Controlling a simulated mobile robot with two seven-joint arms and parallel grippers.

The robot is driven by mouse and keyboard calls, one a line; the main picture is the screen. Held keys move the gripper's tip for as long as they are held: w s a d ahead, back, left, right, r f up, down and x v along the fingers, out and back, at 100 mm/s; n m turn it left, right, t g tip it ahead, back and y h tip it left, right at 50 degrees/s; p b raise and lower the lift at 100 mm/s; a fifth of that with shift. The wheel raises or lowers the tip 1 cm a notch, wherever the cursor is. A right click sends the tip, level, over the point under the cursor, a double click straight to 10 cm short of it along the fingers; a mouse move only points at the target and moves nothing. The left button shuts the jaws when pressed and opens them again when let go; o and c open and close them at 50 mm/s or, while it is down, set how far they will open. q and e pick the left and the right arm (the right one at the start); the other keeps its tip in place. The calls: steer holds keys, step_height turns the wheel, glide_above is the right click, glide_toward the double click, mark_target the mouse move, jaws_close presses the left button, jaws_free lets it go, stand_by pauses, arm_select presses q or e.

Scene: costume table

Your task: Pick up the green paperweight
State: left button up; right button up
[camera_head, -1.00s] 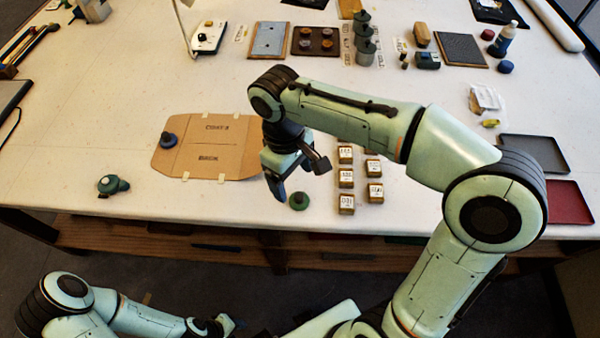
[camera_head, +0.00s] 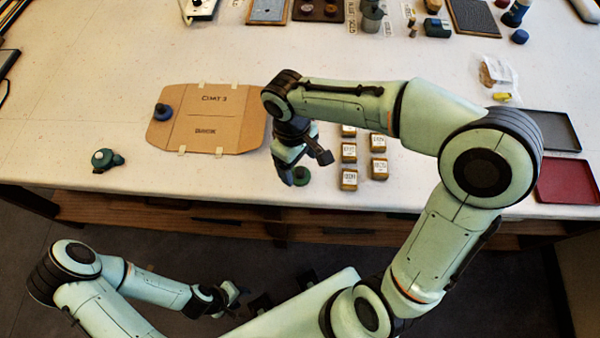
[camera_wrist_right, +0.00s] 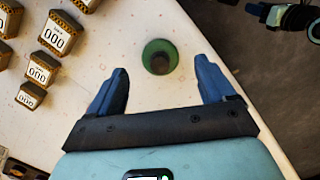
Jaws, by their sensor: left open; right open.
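The green paperweight (camera_head: 301,175) is a small round piece with a dark knob, near the front edge of the table. In the right wrist view the paperweight (camera_wrist_right: 160,57) lies between and just beyond the fingertips, not touched. My right gripper (camera_head: 291,172) is open above it, pointing down; its two blue fingers (camera_wrist_right: 165,80) are apart and empty. My left gripper (camera_head: 228,298) is low, in front of the table and away from the paperweight. A second dark green object (camera_head: 104,160) with a knob stands at the left of the table.
Small labelled boxes (camera_head: 349,153) stand in two columns just right of the paperweight. An opened cardboard sheet (camera_head: 225,120) with a blue round piece (camera_head: 162,112) lies to its left. Black (camera_head: 545,130) and red (camera_head: 566,182) trays lie at the right. The table's front edge is close.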

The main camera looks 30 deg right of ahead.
mark_target(300, 170)
step_height(300, 170, down, 4)
steer(key=shift+s+d+r, duration=0.1)
steer(key=shift+s, duration=0.05)
steer(key=c, duration=1.3)
steer(key=shift+r, duration=0.1)
